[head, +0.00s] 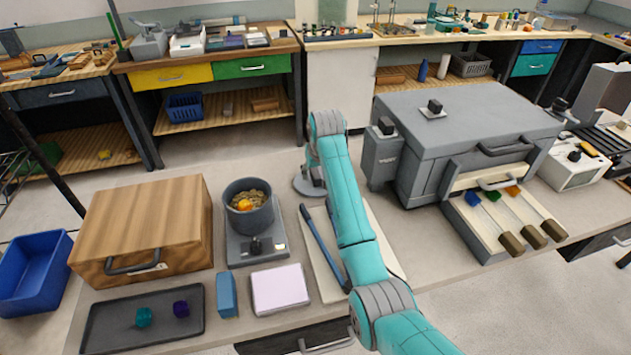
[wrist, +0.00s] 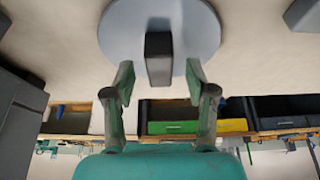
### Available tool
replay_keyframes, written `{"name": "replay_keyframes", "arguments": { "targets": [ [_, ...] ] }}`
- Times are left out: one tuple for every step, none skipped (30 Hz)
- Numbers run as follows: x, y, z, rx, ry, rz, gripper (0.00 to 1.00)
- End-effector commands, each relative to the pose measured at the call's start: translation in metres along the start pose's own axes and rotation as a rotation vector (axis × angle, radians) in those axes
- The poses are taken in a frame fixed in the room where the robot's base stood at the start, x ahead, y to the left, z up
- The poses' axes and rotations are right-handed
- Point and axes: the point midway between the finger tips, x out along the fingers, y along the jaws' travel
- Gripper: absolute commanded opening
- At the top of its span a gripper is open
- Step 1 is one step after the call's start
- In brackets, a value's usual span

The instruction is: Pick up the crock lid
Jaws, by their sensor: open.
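The crock lid (wrist: 112,28) is a flat grey disc with a dark block knob (wrist: 159,58) standing up from it. In the head view the lid (head: 304,186) lies on the bench behind my arm, which hides part of it. My gripper (wrist: 160,78) is open in the wrist view, one finger on each side of the knob with a gap on both sides. The fingertips are hidden behind my arm in the head view. The grey crock (head: 249,218) stands uncovered to the left of the lid, with brownish pieces and an orange-yellow lump in it.
The crock is on a grey plate device (head: 240,251). A wooden box (head: 150,215) stands left and a large grey furnace (head: 455,115) right. A pale board (head: 325,270) with a blue bar (head: 322,245) lies beneath my arm. A dark tray (head: 105,325) is front left.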

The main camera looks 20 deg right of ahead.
Motion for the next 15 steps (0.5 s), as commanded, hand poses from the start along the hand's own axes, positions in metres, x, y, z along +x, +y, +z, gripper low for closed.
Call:
{"name": "replay_keyframes", "arguments": {
  "targets": [
    [0.0058, 0.0000, -0.0005, 0.000, -0.001, 0.000, 0.56],
    [0.0084, 0.0001, -0.0006, 0.000, 0.000, 0.000, 0.56],
    [0.0112, 0.0000, -0.0006, 0.000, 0.000, 0.000, 0.56],
    [0.0128, 0.0000, -0.0006, 0.000, 0.000, 0.000, 0.56],
    [0.0140, 0.0001, -0.0006, 0.000, 0.000, 0.000, 0.56],
    [0.0148, 0.0001, -0.0007, 0.000, 0.001, 0.000, 0.56],
    [0.0151, 0.0001, -0.0008, 0.000, 0.001, 0.000, 0.56],
    [0.0151, 0.0001, -0.0008, 0.000, 0.001, 0.000, 0.56],
    [0.0150, 0.0001, -0.0008, 0.000, 0.001, 0.000, 0.56],
    [0.0149, 0.0001, -0.0009, 0.000, 0.001, 0.000, 0.56],
    [0.0149, 0.0001, -0.0009, 0.000, 0.001, 0.000, 0.56],
    [0.0148, 0.0001, -0.0008, 0.000, 0.001, 0.000, 0.54],
    [0.0148, 0.0001, -0.0008, 0.000, 0.001, 0.000, 0.46],
    [0.0148, 0.0001, -0.0008, 0.000, 0.001, 0.000, 0.39],
    [0.0147, 0.0001, -0.0008, 0.000, 0.001, 0.000, 0.29]
  ]
}}
